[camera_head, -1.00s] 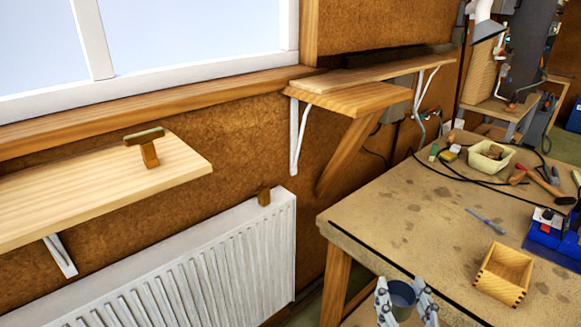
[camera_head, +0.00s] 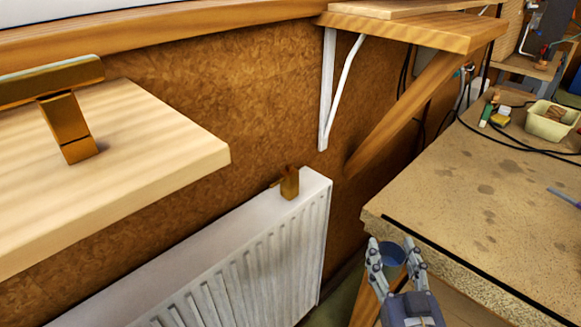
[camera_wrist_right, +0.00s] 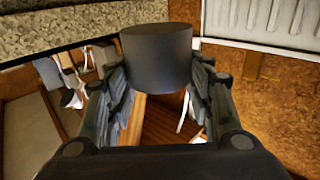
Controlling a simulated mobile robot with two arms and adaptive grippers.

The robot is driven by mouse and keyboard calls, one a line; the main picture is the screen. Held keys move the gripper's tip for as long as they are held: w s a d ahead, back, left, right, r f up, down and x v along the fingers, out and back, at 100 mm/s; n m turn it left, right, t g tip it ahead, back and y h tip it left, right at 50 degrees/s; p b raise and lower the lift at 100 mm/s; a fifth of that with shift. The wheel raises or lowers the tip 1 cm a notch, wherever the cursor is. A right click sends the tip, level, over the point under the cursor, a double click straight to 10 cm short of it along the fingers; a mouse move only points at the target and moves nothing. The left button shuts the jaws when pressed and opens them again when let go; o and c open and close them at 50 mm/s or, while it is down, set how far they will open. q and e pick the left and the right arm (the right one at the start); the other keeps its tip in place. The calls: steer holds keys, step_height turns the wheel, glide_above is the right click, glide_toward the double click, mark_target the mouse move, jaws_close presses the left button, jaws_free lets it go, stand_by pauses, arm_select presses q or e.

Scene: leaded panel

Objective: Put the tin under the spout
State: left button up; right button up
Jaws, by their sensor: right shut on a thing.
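My right gripper (camera_head: 391,250) is shut on the tin (camera_head: 390,257), a small dark blue-grey cylinder. It holds the tin upright in the air, beside the workbench's near left corner and to the right of the radiator. In the right wrist view the tin (camera_wrist_right: 157,57) sits between both fingers. A small brass-coloured fitting (camera_head: 289,182) with a short nose pointing left stands at the radiator's top right end; it may be the spout. A brass-coloured T-shaped piece (camera_head: 68,125) stands on the left shelf. The tin is apart from both. My left gripper is out of view.
The white radiator (camera_head: 262,245) runs along the wall below the pale wooden shelf (camera_head: 165,145). A braced shelf (camera_head: 400,30) juts out above. The workbench (camera_head: 460,190) fills the right side, with a cream tub (camera_head: 547,125) and cables at its back. Open space lies between radiator and bench.

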mark_target(392, 267)
steer(key=shift+a, duration=0.1)
steer(key=shift+s, duration=0.1)
steer(key=s, duration=0.1)
steer(key=s+p, duration=0.1)
steer(key=s, duration=0.1)
steer(key=shift+a+f, duration=0.1)
steer(key=shift+f, duration=0.15)
steer(key=s+p, duration=0.1)
steer(key=s, duration=0.3)
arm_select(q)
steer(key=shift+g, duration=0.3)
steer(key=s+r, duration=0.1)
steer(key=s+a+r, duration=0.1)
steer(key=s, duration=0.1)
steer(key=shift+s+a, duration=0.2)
arm_select(e)
steer(key=shift+s, duration=0.45)
arm_select(q)
steer(key=shift+p, duration=0.3)
